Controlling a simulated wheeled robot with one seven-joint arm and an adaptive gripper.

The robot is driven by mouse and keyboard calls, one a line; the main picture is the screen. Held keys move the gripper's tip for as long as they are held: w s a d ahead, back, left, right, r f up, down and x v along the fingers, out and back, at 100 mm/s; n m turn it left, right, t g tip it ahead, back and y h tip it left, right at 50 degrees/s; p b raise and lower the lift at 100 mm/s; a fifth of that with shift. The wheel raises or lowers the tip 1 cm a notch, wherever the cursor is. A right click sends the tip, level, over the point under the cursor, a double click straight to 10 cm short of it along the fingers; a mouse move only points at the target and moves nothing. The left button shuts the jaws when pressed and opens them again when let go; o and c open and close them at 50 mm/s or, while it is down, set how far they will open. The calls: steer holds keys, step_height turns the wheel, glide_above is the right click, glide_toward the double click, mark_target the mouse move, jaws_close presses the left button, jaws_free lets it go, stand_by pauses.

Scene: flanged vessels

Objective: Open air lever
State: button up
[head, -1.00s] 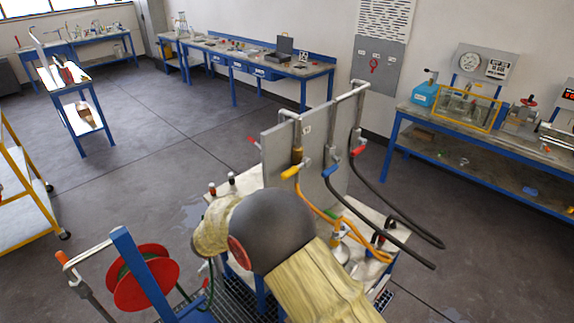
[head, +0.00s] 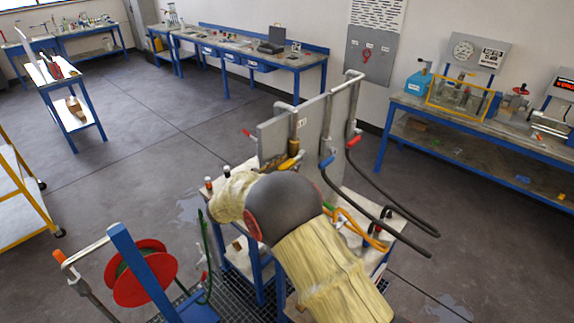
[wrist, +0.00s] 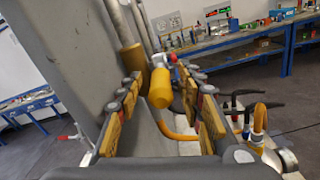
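The yellow lever handle (head: 290,163) sits low on a vertical pipe on the grey panel (head: 275,135), with an orange hose below it. In the wrist view the yellow handle (wrist: 160,88) stands between the yellow-padded fingers of my gripper (wrist: 166,112). The fingers are spread, with a visible gap on both sides of the handle, so it is not clasped. Whether it lies deep enough between the pads is hard to tell. In the head view my covered arm hides most of the gripper. No label on the lever is readable.
A blue lever (head: 327,161) and a red lever (head: 353,141) with black hoses stand right of the yellow one. Another red handle (head: 249,133) sticks out at the panel's left edge. A red hose reel (head: 147,273) stands front left. Open floor lies behind.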

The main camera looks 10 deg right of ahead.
steer(key=shift+w+d, duration=0.1)
steer(key=shift+d, duration=0.1)
steer(key=shift+c, duration=0.7)
steer(key=c, duration=0.8)
jaws_close()
